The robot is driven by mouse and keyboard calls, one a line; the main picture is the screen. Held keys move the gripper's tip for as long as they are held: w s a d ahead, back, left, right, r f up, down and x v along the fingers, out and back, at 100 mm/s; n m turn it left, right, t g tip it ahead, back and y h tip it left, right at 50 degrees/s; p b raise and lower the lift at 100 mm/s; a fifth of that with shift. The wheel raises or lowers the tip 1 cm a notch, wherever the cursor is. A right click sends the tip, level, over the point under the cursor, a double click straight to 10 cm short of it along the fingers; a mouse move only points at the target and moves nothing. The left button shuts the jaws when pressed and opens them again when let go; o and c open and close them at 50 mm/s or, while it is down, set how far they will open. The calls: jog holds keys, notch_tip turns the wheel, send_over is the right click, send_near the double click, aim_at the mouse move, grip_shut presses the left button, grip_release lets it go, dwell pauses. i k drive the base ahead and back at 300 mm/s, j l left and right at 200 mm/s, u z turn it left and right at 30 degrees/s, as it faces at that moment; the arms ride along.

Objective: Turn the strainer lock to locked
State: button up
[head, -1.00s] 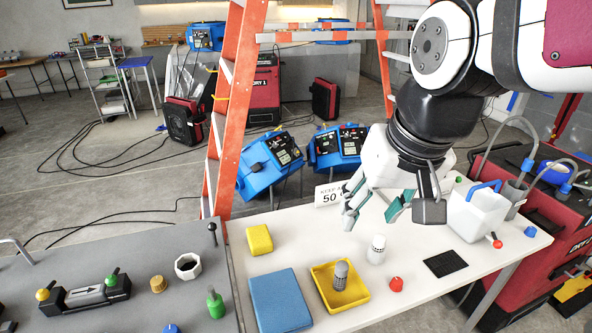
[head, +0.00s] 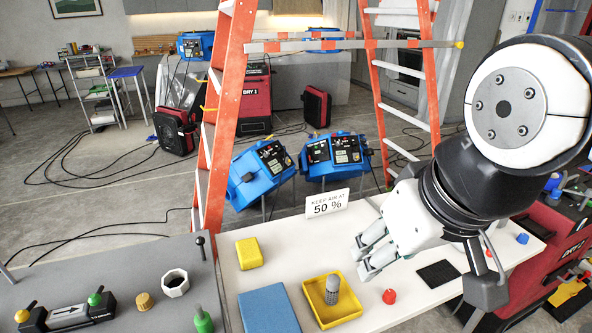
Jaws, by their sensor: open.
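No part is labelled as the strainer lock, and I cannot tell for sure which one it is. On the grey bench stands a black fitting (head: 68,314) with an arrow plate, a yellow knob (head: 22,315) and a green knob (head: 95,299). Beside it are a brass-coloured cap (head: 143,301), a white ring-shaped cup (head: 175,283) with a dark inside, and a green bottle-like part (head: 203,320). A grey cylinder (head: 332,289) stands in a yellow tray (head: 350,311). My gripper (head: 367,252) is open and empty above the white table, right of the tray.
An orange ladder (head: 222,130) stands behind. My arm covers the table's right side.

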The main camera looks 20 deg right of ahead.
aim_at(390, 295)
jog(key=z, duration=0.7)
jog(key=l+u, duration=0.35)
jog(key=k+j, duration=0.2)
jog(key=k+z, duration=0.05)
jog(key=k, duration=0.05)
